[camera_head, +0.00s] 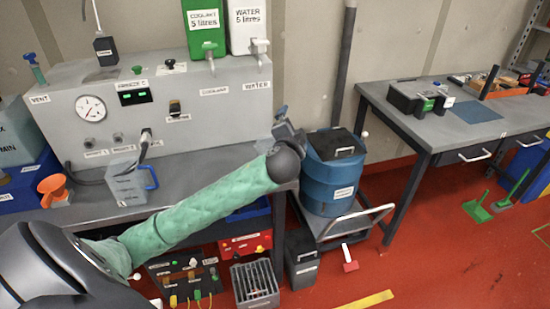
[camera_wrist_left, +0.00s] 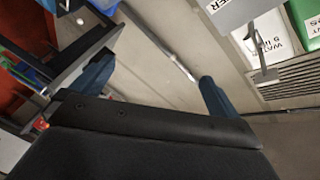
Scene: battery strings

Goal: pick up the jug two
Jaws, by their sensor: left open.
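A grey jug (camera_head: 127,184) with a blue handle stands on the bench in front of the grey panel, in the head view. Its label is too small to read, so I cannot tell whether it is jug two. A dark hose runs down to its top. My left gripper (camera_head: 283,120) is well to the right of the jug, past the bench's right end and near the blue drum. The left wrist view shows its two blue-tipped fingers (camera_wrist_left: 155,88) wide apart with nothing between them. The jug is not visible in the left wrist view. My right gripper is not in view.
The grey panel (camera_head: 190,118) with gauge and knobs backs the bench. A green coolant container (camera_head: 203,25) and a white water container (camera_head: 247,25) stand on it. A blue drum (camera_head: 333,175) stands on a trolley. An orange funnel (camera_head: 52,186) is left of the jug.

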